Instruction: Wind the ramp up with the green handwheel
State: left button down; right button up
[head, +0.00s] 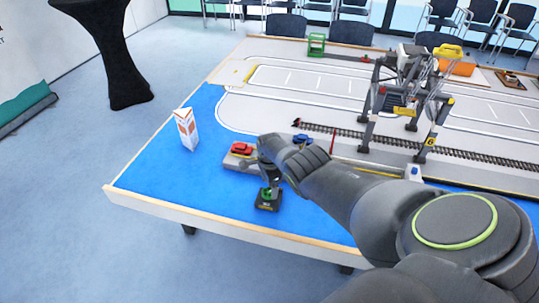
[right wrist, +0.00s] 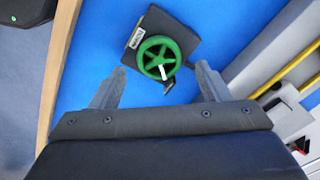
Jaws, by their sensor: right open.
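The green handwheel (head: 267,193) sits on a small dark base (head: 268,204) near the front edge of the blue table. In the right wrist view the handwheel (right wrist: 158,57) shows spokes and a small crank handle. My right gripper (right wrist: 160,75) is open, with its two fingers apart on either side of the wheel's near side; whether they touch it I cannot tell. In the head view my right gripper (head: 268,180) is just above the wheel. A grey platform (head: 232,162) with a red car (head: 242,149) lies behind it, perhaps the ramp, partly hidden by my arm. My left gripper is out of view.
A blue car (head: 301,139) stands behind my right wrist. A white and orange carton (head: 186,129) stands at the left. A grey gantry crane (head: 405,90) straddles the railway track (head: 378,146). The blue table top is clear at the front left.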

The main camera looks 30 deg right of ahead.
notch_tip(320, 180, up, 6)
jog(key=r+p, duration=0.1)
jog(key=p, duration=0.4)
notch_tip(320, 180, up, 8)
send_over(270, 192)
jog(key=shift+w+f, duration=0.1)
jog(key=shift+f, duration=0.05)
dwell(1.2)
